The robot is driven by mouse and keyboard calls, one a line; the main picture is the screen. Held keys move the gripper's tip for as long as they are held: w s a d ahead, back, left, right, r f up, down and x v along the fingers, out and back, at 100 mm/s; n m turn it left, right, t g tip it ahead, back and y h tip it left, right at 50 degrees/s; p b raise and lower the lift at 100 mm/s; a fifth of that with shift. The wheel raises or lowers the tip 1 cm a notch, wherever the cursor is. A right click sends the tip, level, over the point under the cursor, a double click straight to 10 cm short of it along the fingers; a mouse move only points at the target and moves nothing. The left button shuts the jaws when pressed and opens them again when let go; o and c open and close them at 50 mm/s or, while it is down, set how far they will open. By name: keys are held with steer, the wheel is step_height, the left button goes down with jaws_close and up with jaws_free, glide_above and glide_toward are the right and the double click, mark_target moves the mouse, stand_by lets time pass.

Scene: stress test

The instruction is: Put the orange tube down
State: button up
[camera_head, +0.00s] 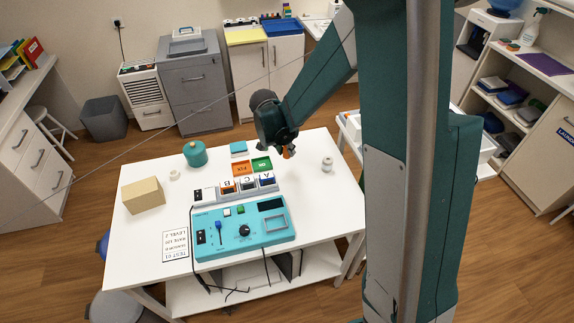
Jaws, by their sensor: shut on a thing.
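My gripper (284,147) is above the right back part of the white table (325,230), right of the green card. It is shut on the orange tube (289,153), and only a small orange piece of it shows at the fingertips. The dark wrist hides most of the fingers. The tube looks held above the table, but its exact height cannot be told. A rack (267,180) with slots marked A, B and C stands on the table, left of and nearer than the gripper; orange shows at slot B.
A teal control box (243,255) with cables lies in front of the rack. An orange card (241,170), a green card (262,164), a teal jar (195,154), a tan block (143,195) and a white spool (327,164) are on the table. The table's right front is bare.

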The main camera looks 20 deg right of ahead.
mark_target(287, 156)
steer(key=shift+f, duration=2.05)
steer(key=shift+f+b, duration=0.5)
steer(key=shift+f, duration=1.35)
steer(key=shift+f, duration=0.2)
steer(key=o, duration=0.8)
steer(key=shift+c, duration=0.2)
steer(key=shift+r, duration=0.3)
steer(key=p+v, duration=0.1)
steer(key=v, duration=1)
steer(key=shift+r, duration=0.4)
steer(key=shift+a, duration=0.1)
